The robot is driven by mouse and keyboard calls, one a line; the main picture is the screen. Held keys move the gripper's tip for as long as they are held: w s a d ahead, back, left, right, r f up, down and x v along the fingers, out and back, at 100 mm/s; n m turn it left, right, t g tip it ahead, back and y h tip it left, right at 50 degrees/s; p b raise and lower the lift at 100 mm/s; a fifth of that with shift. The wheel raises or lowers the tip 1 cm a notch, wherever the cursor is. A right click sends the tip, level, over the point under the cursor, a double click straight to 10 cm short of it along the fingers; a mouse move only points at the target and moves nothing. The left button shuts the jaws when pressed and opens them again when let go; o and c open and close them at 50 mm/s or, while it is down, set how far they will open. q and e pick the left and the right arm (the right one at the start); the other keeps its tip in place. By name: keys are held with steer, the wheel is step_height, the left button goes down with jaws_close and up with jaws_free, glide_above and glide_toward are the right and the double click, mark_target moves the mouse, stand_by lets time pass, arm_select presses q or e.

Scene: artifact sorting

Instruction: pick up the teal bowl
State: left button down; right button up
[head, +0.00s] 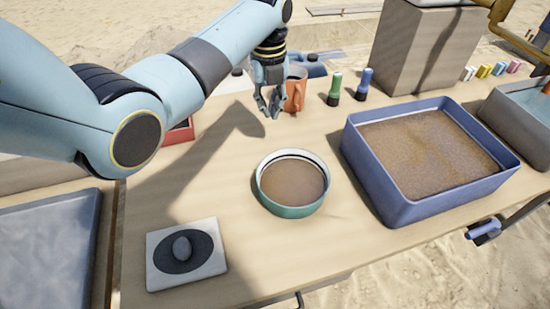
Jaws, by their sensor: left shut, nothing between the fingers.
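The teal bowl (291,211) stands upright on the wooden table, near the middle of the head view. It is round, with a pale inner rim and brown, sand-like contents. My left gripper (273,112) hangs fingers down above the table, behind the bowl and a little to its left in the picture. It is shut and empty, apart from the bowl.
An orange mug (296,90) is close beside my left gripper. Green (335,90) and blue (363,85) bottles stand behind. A blue sand tray (397,214) is right of the bowl. A white plate with a grey stone (215,266) lies front left. Table (185,195) left of the bowl is clear.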

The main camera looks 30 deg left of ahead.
mark_target(270, 149)
arm_select(q)
step_height(270, 149, down, 12)
steer(key=b, duration=0.3)
steer(key=shift+s+b, duration=0.1)
steer(key=shift+b, duration=0.25)
steer(key=s+d, duration=0.1)
steer(key=s+d+r+p, duration=0.1)
steer(key=shift+s+d+p, duration=0.15)
steer(key=shift+d+p, duration=0.15)
steer(key=shift+d, duration=0.05)
steer(key=shift+s+d+f, duration=0.15)
